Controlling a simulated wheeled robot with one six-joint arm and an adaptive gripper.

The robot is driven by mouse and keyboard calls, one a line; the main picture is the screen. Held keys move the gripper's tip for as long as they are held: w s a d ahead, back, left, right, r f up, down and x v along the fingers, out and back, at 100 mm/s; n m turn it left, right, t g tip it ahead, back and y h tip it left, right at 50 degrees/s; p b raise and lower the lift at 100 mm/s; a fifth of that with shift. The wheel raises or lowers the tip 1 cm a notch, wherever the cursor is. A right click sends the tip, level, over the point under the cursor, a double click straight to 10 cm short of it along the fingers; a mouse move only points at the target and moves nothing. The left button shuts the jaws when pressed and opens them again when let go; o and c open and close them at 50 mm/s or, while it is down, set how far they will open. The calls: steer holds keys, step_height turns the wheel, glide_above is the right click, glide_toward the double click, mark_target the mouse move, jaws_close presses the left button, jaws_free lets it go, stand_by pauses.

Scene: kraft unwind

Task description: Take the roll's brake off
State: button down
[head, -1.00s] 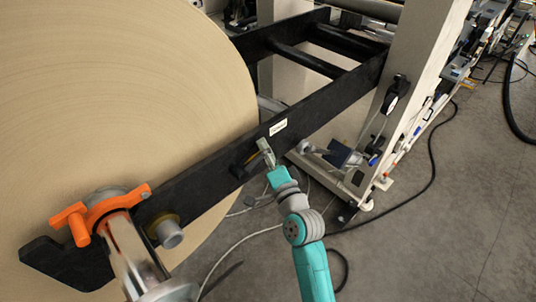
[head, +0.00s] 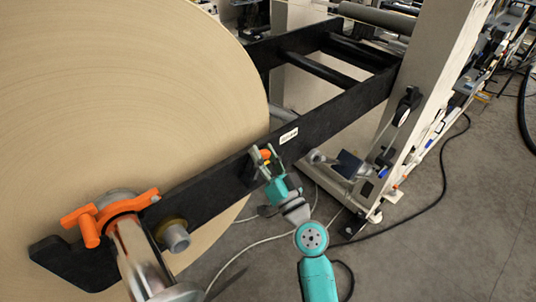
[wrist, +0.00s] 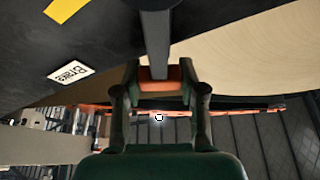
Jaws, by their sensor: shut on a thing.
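The large kraft roll (head: 130,110) hangs at the left on a black arm (head: 340,110). A small white label (head: 288,136) on this arm reads "Brake" in the wrist view (wrist: 71,73). A dark brake lever (wrist: 157,35) with an orange end (wrist: 160,76) stands out from the arm close to the label. My gripper (head: 265,156) is shut on the lever's orange end, one finger on each side of it in the wrist view (wrist: 160,70). The lever's root is partly hidden in the head view.
An orange clamp (head: 108,212) and a metal shaft (head: 138,255) are at the roll's centre, lower left. A pale machine post (head: 425,90) stands to the right. Cables (head: 440,180) lie on the grey floor, which is mostly open at right.

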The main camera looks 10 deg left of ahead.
steer(key=shift+s+a+r+n+y, duration=0.15)
steer(key=shift+s+a+n+y, duration=0.2)
steer(key=shift+n, duration=0.65)
steer(key=c, duration=0.6)
jaws_free()
steer(key=shift+c, duration=0.2)
steer(key=v, duration=1.2)
steer(key=shift+r, duration=0.2)
steer(key=shift+s+d+f, duration=0.1)
steer(key=shift+d, duration=0.05)
